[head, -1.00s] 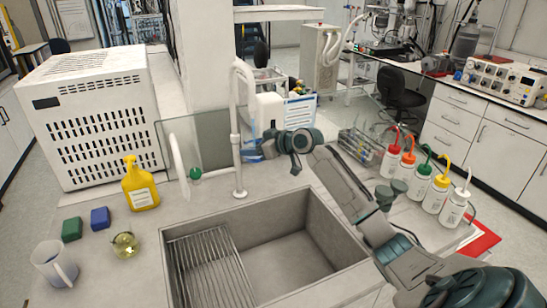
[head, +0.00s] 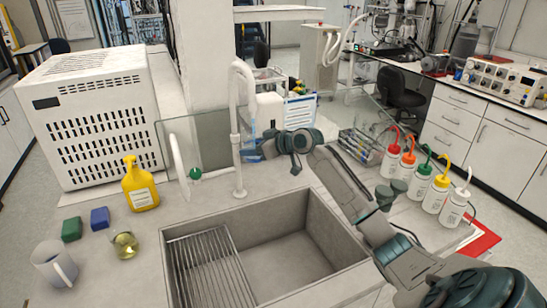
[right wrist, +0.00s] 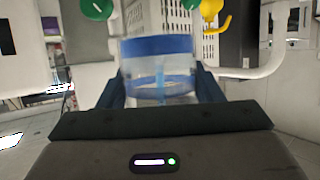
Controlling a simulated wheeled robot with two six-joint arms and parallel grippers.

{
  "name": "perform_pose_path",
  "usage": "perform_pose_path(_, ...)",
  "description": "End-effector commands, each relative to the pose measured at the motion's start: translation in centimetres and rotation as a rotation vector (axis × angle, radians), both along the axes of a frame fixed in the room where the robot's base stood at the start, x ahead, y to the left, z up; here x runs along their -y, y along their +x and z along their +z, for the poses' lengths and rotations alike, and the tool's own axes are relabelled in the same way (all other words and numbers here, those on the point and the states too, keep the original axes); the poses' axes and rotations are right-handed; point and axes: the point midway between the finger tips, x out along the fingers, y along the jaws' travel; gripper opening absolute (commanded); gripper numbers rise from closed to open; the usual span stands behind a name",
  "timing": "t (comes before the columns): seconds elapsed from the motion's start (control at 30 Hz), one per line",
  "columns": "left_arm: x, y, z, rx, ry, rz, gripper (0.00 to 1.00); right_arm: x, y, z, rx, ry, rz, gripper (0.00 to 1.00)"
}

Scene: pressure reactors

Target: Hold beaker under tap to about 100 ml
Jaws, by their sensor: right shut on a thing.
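The white tap (head: 237,110) rises behind the sink (head: 290,235), with its spout curving over at the top. My right gripper (head: 252,151) reaches in from the right, beside the tap's column at the back of the sink. In the right wrist view, my right gripper (right wrist: 160,88) is shut on a clear beaker (right wrist: 158,70) with a blue band near its top. A thin pale blue vertical streak shows in the beaker; I cannot tell whether it is water or a marking. In the head view the beaker is too small and hidden to read its level. My left gripper is out of view.
A yellow bottle (head: 140,186), a small round flask (head: 124,246), a pitcher (head: 54,263) and two sponges stand left of the sink. Several wash bottles (head: 422,181) stand right, close to my arm. A clear panel (head: 205,145) stands left of the tap.

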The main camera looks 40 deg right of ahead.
Motion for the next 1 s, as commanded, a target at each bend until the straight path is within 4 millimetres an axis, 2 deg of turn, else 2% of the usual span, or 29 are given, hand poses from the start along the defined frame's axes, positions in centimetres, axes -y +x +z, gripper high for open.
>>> perform_pose_path(0.27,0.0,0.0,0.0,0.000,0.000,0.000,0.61,0.1,-0.4,0.0,0.000,-0.002,-0.001,0.35)
perform_pose_path(0.7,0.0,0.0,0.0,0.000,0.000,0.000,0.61,1.6,-8.1,-0.1,-0.002,-0.008,0.000,0.35)
perform_pose_path(0.83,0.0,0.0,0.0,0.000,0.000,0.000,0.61,1.6,-9.0,0.0,-0.001,-0.002,0.001,0.35)
perform_pose_path(1.0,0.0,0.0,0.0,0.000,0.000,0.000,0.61,1.6,-9.0,0.1,0.001,-0.001,0.000,0.35)
